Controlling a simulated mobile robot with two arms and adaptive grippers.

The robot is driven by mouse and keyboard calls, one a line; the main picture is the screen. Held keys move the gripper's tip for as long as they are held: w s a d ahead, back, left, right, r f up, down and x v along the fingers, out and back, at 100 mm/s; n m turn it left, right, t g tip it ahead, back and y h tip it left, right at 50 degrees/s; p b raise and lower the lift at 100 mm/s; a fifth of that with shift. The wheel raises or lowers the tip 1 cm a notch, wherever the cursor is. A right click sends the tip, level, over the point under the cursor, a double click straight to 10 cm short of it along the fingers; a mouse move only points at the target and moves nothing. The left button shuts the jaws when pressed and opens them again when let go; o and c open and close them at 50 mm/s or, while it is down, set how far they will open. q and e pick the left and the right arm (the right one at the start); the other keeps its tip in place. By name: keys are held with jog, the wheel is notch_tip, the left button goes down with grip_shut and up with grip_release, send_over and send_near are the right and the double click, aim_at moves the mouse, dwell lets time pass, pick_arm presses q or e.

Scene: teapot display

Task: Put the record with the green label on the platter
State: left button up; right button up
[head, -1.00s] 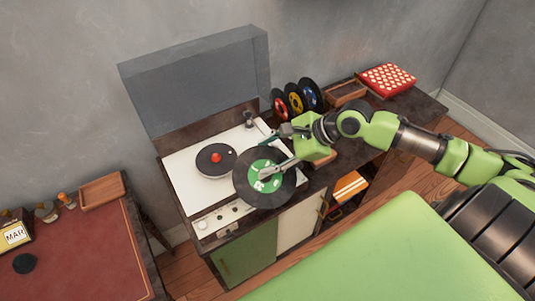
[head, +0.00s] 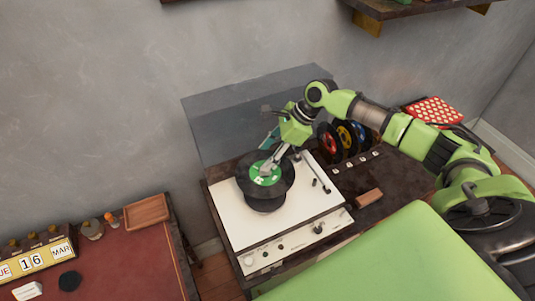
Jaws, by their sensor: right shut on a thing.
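The black record with the green label (head: 245,181) is in my right gripper (head: 268,170), which is shut on it near the label. The record is over the white turntable (head: 234,214). The dark platter (head: 266,205) shows just below the record's near edge; the rest of it, with its red centre piece, is hidden behind the record. I cannot tell how large the gap between record and platter is. My left gripper is not in view.
The turntable's grey see-through lid (head: 225,118) stands open behind. Records with red (head: 328,143), yellow and blue labels stand to the right. A brown block (head: 369,197) lies on the cabinet top, and a red dotted box (head: 434,110) is farther right.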

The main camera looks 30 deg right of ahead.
jog(key=shift+w+r+p, duration=0.15)
jog(key=shift+p, duration=0.65)
jog(key=shift+f, duration=2)
jog(key=shift+f+b, duration=0.6)
jog(key=shift+f, duration=1.05)
jog(key=shift+p, duration=1.15)
jog(key=o, duration=1.2)
